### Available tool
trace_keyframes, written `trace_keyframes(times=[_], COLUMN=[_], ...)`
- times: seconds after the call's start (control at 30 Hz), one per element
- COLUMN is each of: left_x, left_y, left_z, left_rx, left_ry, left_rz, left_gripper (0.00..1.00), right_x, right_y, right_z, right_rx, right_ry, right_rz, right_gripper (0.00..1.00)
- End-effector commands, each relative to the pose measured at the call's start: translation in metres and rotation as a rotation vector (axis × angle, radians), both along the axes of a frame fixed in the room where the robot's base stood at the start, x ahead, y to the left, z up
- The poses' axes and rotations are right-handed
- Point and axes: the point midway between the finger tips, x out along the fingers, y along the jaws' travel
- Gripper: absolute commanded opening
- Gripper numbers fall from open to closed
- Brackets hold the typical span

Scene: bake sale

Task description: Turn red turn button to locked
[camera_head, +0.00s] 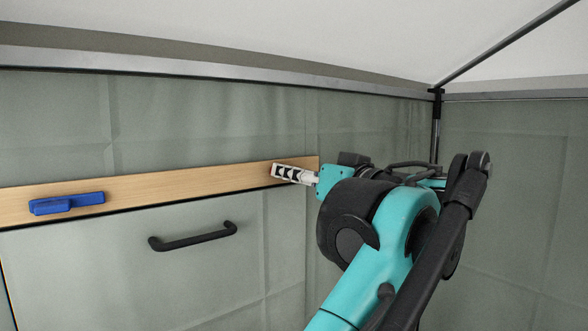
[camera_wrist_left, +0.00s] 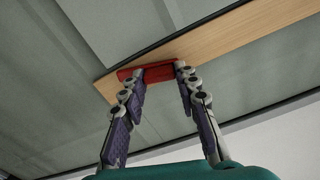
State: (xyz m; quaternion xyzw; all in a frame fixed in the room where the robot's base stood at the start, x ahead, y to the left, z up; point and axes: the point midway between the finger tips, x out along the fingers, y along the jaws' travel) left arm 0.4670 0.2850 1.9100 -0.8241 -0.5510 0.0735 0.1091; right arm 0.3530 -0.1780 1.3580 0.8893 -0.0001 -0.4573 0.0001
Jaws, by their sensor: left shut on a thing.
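The red turn button (camera_wrist_left: 158,73) is on the wooden strip, near the strip's end, in the left wrist view. It lies roughly along the strip. In the head view it is almost wholly hidden behind my gripper. My left gripper (camera_head: 277,171) reaches the right end of the strip. In the left wrist view my left gripper (camera_wrist_left: 158,77) has one finger at each side of the red button and is shut on it. My right gripper is not in view.
A blue turn button (camera_head: 66,203) is on the left part of the wooden strip (camera_head: 180,184). Below the strip is a grey-green panel with a black handle (camera_head: 192,237). Fabric walls and a metal frame rail (camera_head: 200,67) surround it. The space before the panel's left side is clear.

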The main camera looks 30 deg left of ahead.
Motion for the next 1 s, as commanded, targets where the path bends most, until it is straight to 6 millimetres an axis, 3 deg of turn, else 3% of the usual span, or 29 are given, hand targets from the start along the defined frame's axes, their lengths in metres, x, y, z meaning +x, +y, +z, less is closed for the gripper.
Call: trace_keyframes(times=[1.0], left_x=[0.003], left_y=[-0.001], left_z=[-0.001], left_rx=[0.369], left_ry=[0.884], left_rz=[-0.002], left_gripper=[0.02], right_x=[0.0], right_y=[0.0], right_z=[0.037], right_rx=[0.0], right_ry=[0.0], right_rz=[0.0], right_gripper=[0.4])
